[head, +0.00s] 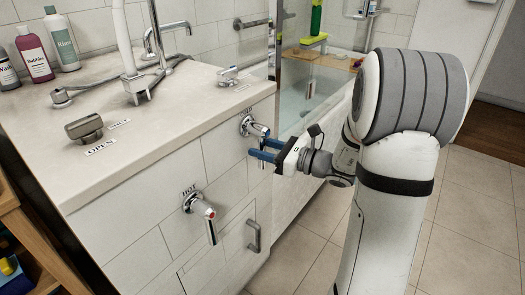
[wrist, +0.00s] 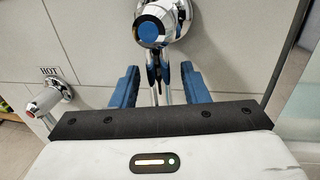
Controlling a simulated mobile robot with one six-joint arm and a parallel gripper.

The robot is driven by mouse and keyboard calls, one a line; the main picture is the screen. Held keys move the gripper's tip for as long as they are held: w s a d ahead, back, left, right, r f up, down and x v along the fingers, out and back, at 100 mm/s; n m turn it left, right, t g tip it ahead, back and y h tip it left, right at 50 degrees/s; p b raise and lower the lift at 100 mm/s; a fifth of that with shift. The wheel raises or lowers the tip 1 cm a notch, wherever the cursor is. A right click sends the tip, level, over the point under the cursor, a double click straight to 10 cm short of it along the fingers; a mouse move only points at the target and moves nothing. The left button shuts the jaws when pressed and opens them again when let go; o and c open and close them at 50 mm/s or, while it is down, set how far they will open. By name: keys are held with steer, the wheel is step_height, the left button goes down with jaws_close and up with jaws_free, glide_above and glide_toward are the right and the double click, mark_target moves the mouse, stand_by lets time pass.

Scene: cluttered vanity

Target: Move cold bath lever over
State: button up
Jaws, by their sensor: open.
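The cold bath lever (head: 259,130) is a chrome handle with a blue cap, on the tiled front of the vanity below a COLD label. In the wrist view its blue-capped hub (wrist: 152,27) is at the top centre, and its chrome handle (wrist: 155,72) hangs down between my fingers. My gripper (head: 262,150) has blue fingers. It is open, with one finger (wrist: 125,87) on the left of the handle and the other (wrist: 189,80) on the right. Gaps show on both sides at the visible part. The lower end of the handle is hidden behind the gripper body.
The hot lever (head: 203,213), red-capped, is lower left on the same front; it also shows in the wrist view (wrist: 45,102). A drawer handle (head: 254,236) is below. The counter (head: 165,110) holds taps and bottles. A bathtub (head: 300,110) with a glass screen stands behind. The floor at right is clear.

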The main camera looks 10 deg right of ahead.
steer(key=shift+w+a, duration=0.1)
steer(key=shift+a, duration=0.1)
steer(key=shift+c, duration=0.2)
jaws_close()
